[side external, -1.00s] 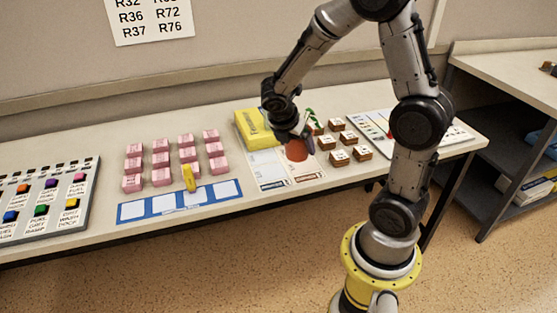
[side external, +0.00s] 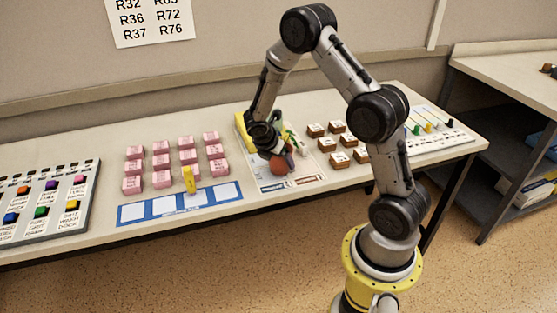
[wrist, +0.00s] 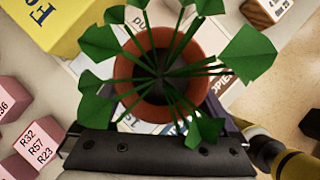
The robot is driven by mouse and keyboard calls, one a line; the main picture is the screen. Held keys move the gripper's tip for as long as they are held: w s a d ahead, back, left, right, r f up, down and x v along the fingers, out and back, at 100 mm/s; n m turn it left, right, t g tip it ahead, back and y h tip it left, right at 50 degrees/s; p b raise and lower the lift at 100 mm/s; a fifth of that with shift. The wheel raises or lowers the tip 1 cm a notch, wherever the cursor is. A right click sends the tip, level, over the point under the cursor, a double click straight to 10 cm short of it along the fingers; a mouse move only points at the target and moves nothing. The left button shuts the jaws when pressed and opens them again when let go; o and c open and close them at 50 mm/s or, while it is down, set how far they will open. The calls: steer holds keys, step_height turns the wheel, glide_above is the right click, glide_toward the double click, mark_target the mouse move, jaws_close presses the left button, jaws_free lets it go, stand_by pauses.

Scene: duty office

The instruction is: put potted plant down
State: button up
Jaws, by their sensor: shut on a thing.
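The potted plant is an orange-brown pot (side external: 278,167) with green leaves. In the side view it is over the printed sheet (side external: 309,177) near the table's front edge. My gripper (side external: 282,153) is shut on the pot. In the wrist view the pot (wrist: 150,110) is seen from above, its leaves spreading over the rim and hiding much of it. The dark gripper body (wrist: 155,152) lies along the lower side of the pot. I cannot tell whether the pot's base touches the sheet.
A yellow box (side external: 241,133) lies close behind and left of my gripper. Several pink blocks (side external: 161,161) stand left, with a yellow object (side external: 189,180) by a blue-framed strip (side external: 134,212). Several brown blocks (side external: 340,159) stand close on the right.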

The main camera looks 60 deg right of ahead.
steer(key=shift+f, duration=0.1)
steer(key=o, duration=1.6)
steer(key=shift+f, duration=0.1)
steer(key=shift+c, duration=0.2)
steer(key=s+a+r+m+t+y, duration=0.1)
steer(key=s+a+r+m, duration=0.1)
steer(key=a+r, duration=0.5)
steer(key=s+a+r+m, duration=0.2)
steer(key=a+r+m, duration=0.1)
steer(key=r, duration=0.7)
steer(key=s+a+r+m+t+y, duration=0.2)
steer(key=s+a+r+m, duration=0.1)
steer(key=s+a+m, duration=0.3)
steer(key=s+a+r+m+t+y, duration=0.3)
steer(key=s+a+m, duration=0.3)
steer(key=s, duration=0.3)
steer(key=shift+s+a+r, duration=0.3)
steer(key=shift+s+r, duration=0.05)
steer(key=shift+r, duration=0.4)
